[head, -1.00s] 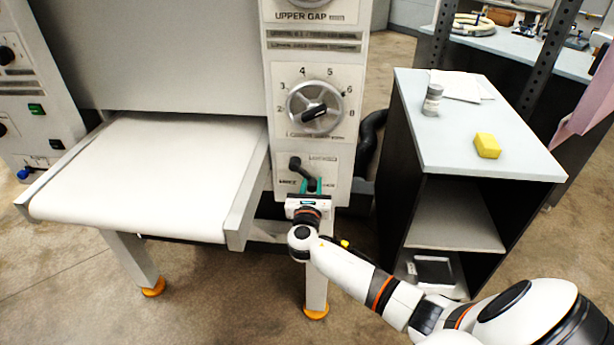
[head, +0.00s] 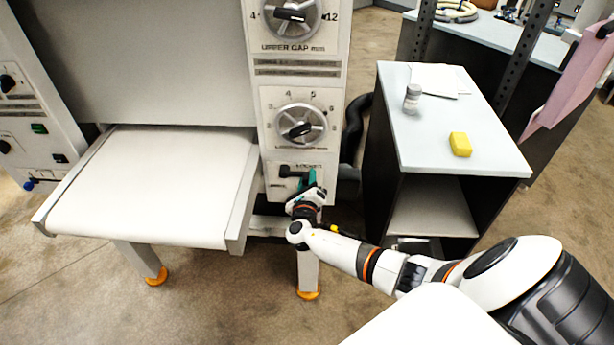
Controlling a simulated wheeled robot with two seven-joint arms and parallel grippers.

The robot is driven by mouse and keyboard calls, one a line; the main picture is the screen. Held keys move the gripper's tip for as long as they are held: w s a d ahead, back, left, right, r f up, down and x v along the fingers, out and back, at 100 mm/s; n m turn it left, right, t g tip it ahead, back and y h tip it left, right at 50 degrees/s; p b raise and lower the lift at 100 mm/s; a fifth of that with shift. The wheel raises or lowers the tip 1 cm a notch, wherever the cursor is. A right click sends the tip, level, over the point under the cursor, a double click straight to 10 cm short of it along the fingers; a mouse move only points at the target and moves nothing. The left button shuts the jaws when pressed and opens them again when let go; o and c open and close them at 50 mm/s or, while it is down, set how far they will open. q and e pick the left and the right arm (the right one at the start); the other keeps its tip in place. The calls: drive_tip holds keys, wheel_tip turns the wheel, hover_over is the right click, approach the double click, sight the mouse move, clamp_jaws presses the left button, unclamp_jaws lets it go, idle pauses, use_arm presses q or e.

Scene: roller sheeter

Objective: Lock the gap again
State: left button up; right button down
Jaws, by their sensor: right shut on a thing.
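The machine's front panel carries a small black lock lever (head: 292,172) below the lower dial. The lever points to the right, close to level. My right gripper (head: 311,177), with green fingertips, is shut on the lever's right end. The fingers hide that end and part of the label plate. Above it, the lower gap dial (head: 301,125) has a black pointer knob tilted slightly up to the right. The upper gap dial (head: 290,14) is at the top of the panel, partly cut off. My left gripper is not in view.
A white sheeter bed (head: 155,185) juts out left of the panel. A dark cabinet with a pale top (head: 430,125) stands to the right, bearing a yellow block (head: 460,144), a grey jar (head: 412,98) and papers. The floor in front is open.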

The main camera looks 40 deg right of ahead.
drive_tip(key=shift+w+d+r, duration=0.15)
drive_tip(key=shift+w+r, duration=0.1)
drive_tip(key=shift+r, duration=0.35)
drive_tip(key=c, duration=1.2)
unclamp_jaws()
drive_tip(key=shift+s, duration=0.1)
drive_tip(key=shift+f, duration=0.1)
drive_tip(key=shift+a+f, duration=0.1)
drive_tip(key=shift+a, duration=0.1)
drive_tip(key=shift+b+v, duration=0.45)
drive_tip(key=shift+v, duration=5.5)
